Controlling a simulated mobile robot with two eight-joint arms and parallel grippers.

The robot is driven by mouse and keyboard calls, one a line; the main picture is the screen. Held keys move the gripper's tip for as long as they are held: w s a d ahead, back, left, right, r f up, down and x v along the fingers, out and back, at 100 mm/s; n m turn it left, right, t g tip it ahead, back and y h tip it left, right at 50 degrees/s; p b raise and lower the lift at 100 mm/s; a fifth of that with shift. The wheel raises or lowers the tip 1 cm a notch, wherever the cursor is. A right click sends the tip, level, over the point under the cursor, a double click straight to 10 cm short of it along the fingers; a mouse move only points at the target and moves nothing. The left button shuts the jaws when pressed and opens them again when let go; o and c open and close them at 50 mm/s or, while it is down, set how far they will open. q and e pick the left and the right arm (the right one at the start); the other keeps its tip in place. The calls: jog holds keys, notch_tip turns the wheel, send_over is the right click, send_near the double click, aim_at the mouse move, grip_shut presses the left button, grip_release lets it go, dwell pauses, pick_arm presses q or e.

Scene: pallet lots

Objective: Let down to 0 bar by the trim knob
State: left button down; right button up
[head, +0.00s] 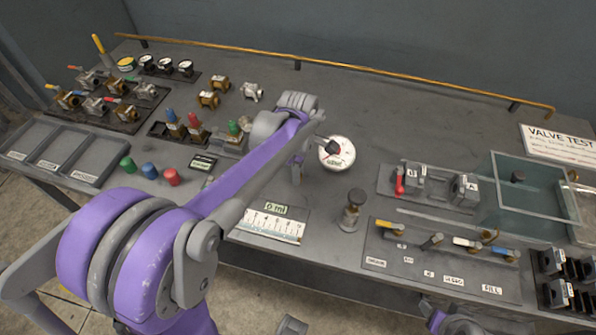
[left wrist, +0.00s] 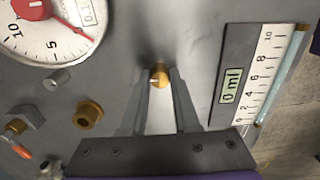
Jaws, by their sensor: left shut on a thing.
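The trim knob (left wrist: 159,77) is a small brass-yellow knob between my left fingertips in the left wrist view. My left gripper (left wrist: 160,72) is shut on it, one finger on each side. In the head view the left gripper (head: 296,174) points down beside the gauge, and the knob is hidden there. The round white gauge (head: 337,154) stands just to its right. In the left wrist view the gauge (left wrist: 40,32) is cut off at the top left; its red needle points down and right, past the 5 mark.
A ruler plate (head: 268,222) reading 0 ml lies in front of the gripper. A dark-topped post (head: 351,207) stands right of it. A lever panel (head: 440,262) and glass tank (head: 535,195) are at right. Purple-grey parts of mine (head: 452,320) show at the bottom edge.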

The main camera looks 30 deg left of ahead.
pick_arm(q)
jog(key=c, duration=0.6)
grip_release()
jog(key=shift+c, duration=0.2)
jog(key=shift+r, duration=0.15)
notch_tip(320, 180, up, 11)
jog(key=shift+f+p, duration=0.2)
jog(key=shift+p, duration=0.25)
jog(key=s+d+f+m+t+p, duration=0.1)
jog(key=s+d+f+m, duration=0.1)
jog(key=s+m, duration=0.3)
jog(key=s+d+f+m+t, duration=0.2)
jog(key=s+m, duration=0.3)
jog(key=m, duration=0.4)
jog(key=s+d+f+m+t+p, duration=0.1)
jog(key=s+d+f+m+t, duration=0.1)
jog(key=s+m, duration=0.3)
jog(key=shift+s+d+f+m+p, duration=0.2)
jog(key=shift+d+f+m+p, duration=0.25)
jog(key=shift+m, duration=0.45)
